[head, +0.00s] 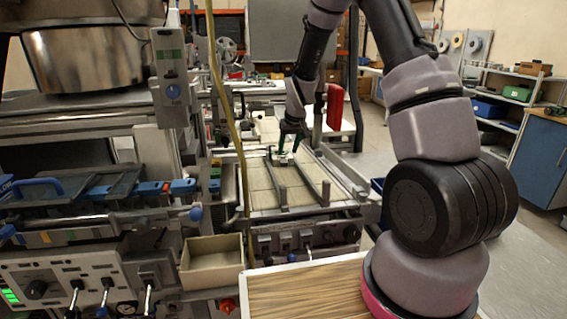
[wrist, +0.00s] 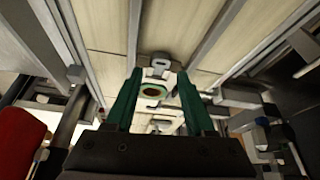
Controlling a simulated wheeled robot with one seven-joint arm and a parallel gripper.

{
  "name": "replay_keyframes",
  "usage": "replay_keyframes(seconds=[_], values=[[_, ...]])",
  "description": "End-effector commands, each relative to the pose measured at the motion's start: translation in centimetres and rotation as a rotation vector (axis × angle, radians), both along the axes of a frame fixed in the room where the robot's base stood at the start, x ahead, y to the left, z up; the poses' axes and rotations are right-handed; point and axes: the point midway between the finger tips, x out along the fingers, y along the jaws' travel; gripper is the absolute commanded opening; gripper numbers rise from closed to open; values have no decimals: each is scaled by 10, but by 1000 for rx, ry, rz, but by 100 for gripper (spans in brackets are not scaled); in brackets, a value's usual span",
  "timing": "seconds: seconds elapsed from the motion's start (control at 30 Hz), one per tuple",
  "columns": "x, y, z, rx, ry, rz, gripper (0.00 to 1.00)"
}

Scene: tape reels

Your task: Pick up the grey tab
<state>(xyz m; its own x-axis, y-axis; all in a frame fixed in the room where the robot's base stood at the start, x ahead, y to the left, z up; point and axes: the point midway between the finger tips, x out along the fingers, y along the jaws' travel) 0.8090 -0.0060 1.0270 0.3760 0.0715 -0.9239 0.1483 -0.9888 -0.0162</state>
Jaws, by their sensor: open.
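My gripper (head: 288,148) is open over the pale panel bed of the machine, pointing down. In the wrist view my gripper (wrist: 160,76) shows two green fingers, spread apart. A small grey tab (wrist: 160,63) with a light loop-shaped end lies on the panels, just past the fingertips and roughly centred between them. It is not held. Below it in the picture, between the fingers, is a pale piece with a green rim and dark round centre (wrist: 153,91). In the head view the tab is too small to tell apart beneath the gripper.
Grey rails (head: 276,182) run along the panel bed on both sides of the gripper. A red part (head: 335,106) stands close to the right of my forearm. A beige open box (head: 212,262) and a wooden top (head: 305,292) are nearer. A yellow tube (head: 226,110) hangs at left.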

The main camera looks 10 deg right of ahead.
Motion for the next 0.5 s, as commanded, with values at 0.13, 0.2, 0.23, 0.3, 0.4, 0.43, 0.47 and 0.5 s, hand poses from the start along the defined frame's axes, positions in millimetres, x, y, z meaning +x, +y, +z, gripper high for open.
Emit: replay_keyframes(seconds=[0.13,0.2,0.23,0.3,0.4,0.43,0.47,0.5], values=[[3,1,-10,0,1,-1,54],[6,2,-18,0,2,-1,54],[8,2,-22,0,2,-1,54],[12,4,-33,0,4,-1,54],[18,5,-46,0,2,-1,54],[19,5,-48,0,1,-1,54],[20,5,-50,1,1,-2,54],[21,5,-53,1,1,-2,54]])
